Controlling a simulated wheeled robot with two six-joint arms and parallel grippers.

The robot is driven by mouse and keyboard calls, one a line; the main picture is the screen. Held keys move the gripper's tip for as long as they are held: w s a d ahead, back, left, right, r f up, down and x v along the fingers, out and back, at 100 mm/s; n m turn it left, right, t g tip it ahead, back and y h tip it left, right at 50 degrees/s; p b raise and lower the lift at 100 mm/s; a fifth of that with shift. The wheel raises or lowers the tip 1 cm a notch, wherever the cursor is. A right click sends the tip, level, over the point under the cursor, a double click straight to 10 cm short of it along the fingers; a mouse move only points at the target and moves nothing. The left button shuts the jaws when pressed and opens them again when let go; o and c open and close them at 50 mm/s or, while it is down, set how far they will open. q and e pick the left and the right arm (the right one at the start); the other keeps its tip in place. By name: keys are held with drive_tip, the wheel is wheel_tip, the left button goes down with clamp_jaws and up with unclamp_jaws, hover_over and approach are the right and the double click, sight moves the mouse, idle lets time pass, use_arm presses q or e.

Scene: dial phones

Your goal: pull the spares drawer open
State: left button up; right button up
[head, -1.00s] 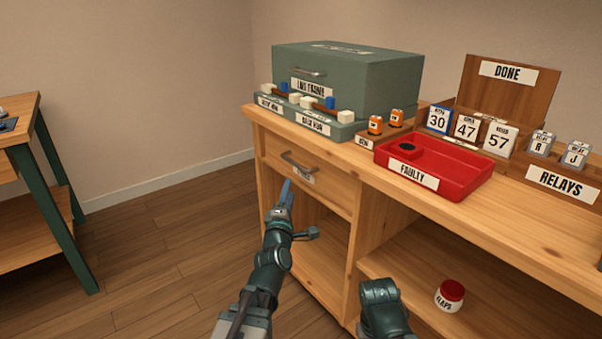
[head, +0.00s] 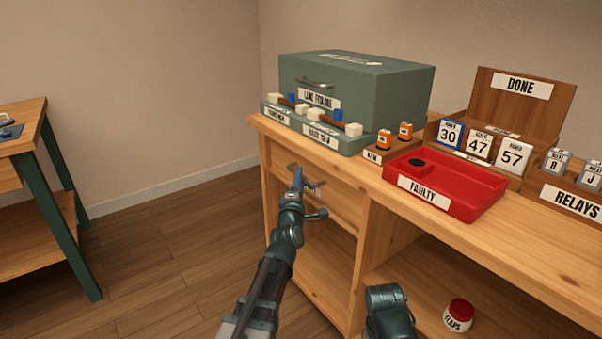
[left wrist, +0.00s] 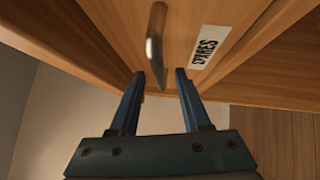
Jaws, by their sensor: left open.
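The spares drawer (head: 343,213) is shut in the wooden bench, under the grey-green case. Its label, SPARES (left wrist: 210,47), shows in the left wrist view beside the metal bar handle (left wrist: 156,45). In the head view my gripper partly hides the handle and label. My left gripper (left wrist: 158,75) is open, with its two blue fingers one on each side of the handle's near end. I cannot tell whether they touch it. The left gripper also shows in the head view (head: 297,176) at the drawer front. My right gripper is not in view; only part of that arm shows.
On the bench top stand the grey-green case (head: 360,90), a red FAULTY tray (head: 470,207), orange parts (head: 384,140), a DONE box (head: 520,95) and a RELAYS rack (head: 570,199). A red-lidded jar (head: 458,315) sits on the lower shelf. Floor left of the bench is clear.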

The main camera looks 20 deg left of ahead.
use_arm(q)
drive_tip(key=shift+w+a+r, duration=0.1)
drive_tip(key=shift+w, duration=0.5)
drive_tip(key=shift+w+a+r, duration=0.1)
drive_tip(key=shift+w, duration=0.5)
clamp_jaws()
idle(0.5)
